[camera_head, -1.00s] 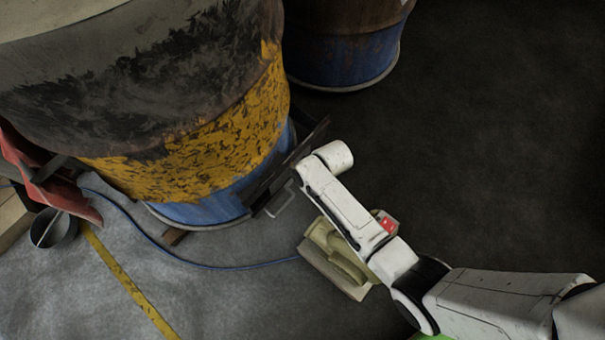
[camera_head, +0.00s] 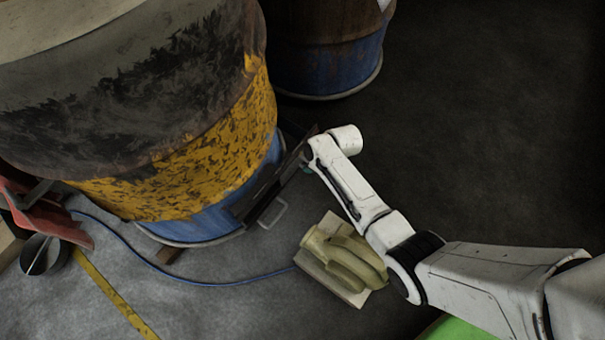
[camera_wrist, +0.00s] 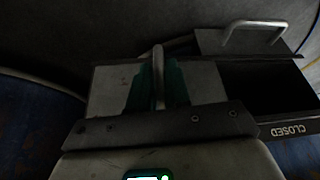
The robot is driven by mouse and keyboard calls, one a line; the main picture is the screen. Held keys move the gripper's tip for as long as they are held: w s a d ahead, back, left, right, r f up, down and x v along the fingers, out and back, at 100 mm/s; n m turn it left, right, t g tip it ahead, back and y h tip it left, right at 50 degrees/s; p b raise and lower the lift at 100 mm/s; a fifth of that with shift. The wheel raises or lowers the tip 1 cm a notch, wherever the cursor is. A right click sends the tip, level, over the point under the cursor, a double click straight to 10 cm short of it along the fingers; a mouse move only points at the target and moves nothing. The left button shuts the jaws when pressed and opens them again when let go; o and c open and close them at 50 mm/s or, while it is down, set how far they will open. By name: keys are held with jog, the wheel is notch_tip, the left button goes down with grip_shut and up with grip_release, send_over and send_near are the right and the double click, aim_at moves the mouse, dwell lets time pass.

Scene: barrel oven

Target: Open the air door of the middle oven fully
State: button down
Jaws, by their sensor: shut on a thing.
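The near barrel oven (camera_head: 190,150) has a worn yellow band and a blue base. Its dark air door assembly (camera_head: 262,200) sticks out low on its right side, with a metal handle (camera_head: 273,214) at the near end. In the wrist view, another upright bar handle (camera_wrist: 158,62) stands between the teal pads of my gripper (camera_wrist: 158,90), which is shut on it. In the head view, my wrist mostly hides my gripper (camera_head: 307,169).
A second blue and rusty barrel (camera_head: 325,55) stands behind. A pale yellow-green tool on a board (camera_head: 342,262) lies on the floor below my arm. A blue cable (camera_head: 215,283) crosses the floor. The dark floor at right is clear.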

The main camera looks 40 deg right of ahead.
jog(key=shift+d, duration=0.1)
jog(key=c, duration=1.2)
grip_release()
jog(key=shift+d, duration=0.1)
jog(key=shift+o, duration=0.2)
jog(key=p+v, duration=0.6)
jog(key=v, duration=0.4)
jog(key=shift+r, duration=0.35)
jog(key=shift+s, duration=0.2)
